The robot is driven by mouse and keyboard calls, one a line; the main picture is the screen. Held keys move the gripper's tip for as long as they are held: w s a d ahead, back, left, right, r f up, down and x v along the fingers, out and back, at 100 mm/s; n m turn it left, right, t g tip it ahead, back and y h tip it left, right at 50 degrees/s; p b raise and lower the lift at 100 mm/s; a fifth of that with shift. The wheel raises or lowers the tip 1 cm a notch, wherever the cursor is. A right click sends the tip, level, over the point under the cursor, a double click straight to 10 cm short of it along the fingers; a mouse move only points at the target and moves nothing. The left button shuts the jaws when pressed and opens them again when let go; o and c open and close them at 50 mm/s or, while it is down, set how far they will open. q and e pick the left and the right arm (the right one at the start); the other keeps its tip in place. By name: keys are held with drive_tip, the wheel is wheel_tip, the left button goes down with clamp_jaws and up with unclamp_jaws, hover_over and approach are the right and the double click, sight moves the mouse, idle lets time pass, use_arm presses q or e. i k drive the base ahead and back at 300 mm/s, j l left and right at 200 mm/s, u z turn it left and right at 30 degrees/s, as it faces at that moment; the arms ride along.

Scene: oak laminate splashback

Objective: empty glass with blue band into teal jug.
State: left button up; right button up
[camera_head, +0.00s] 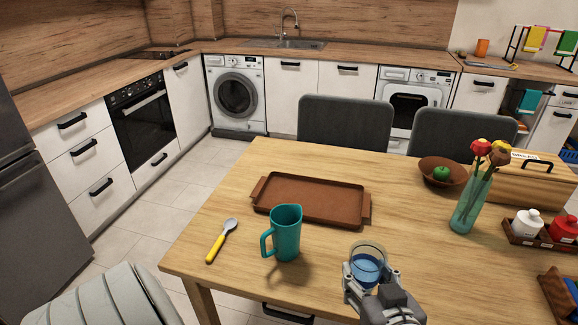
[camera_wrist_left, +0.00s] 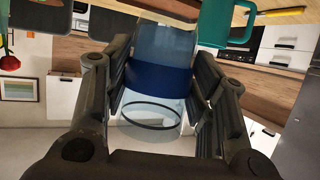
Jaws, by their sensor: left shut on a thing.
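The glass with blue band (camera_head: 367,250) is clear, with a wide blue band around it. It looks about upright above the table's front part, to the right of the jug. My left gripper (camera_head: 371,281) is shut on it, fingers on either side; in the left wrist view the glass (camera_wrist_left: 155,82) sits between the fingers (camera_wrist_left: 160,95). I cannot tell what is inside it. The teal jug (camera_head: 287,235) stands upright on the table, handle to the left, apart from the glass. Part of the jug (camera_wrist_left: 212,25) shows at the top of the left wrist view. My right gripper is not in view.
A brown tray (camera_head: 312,181) lies behind the jug, and a yellow-handled spoon (camera_head: 221,240) lies to its left. A flower vase (camera_head: 468,205), a brown bowl (camera_head: 441,181) and a condiment rack (camera_head: 530,240) stand to the right.

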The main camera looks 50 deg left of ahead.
sight(285, 219)
drive_tip(key=k+j, duration=0.15)
drive_tip(key=j, duration=0.2)
drive_tip(key=k+j, duration=0.15)
drive_tip(key=j, duration=0.2)
drive_tip(key=k+j, duration=0.15)
drive_tip(key=j, duration=0.2)
drive_tip(key=z, duration=0.05)
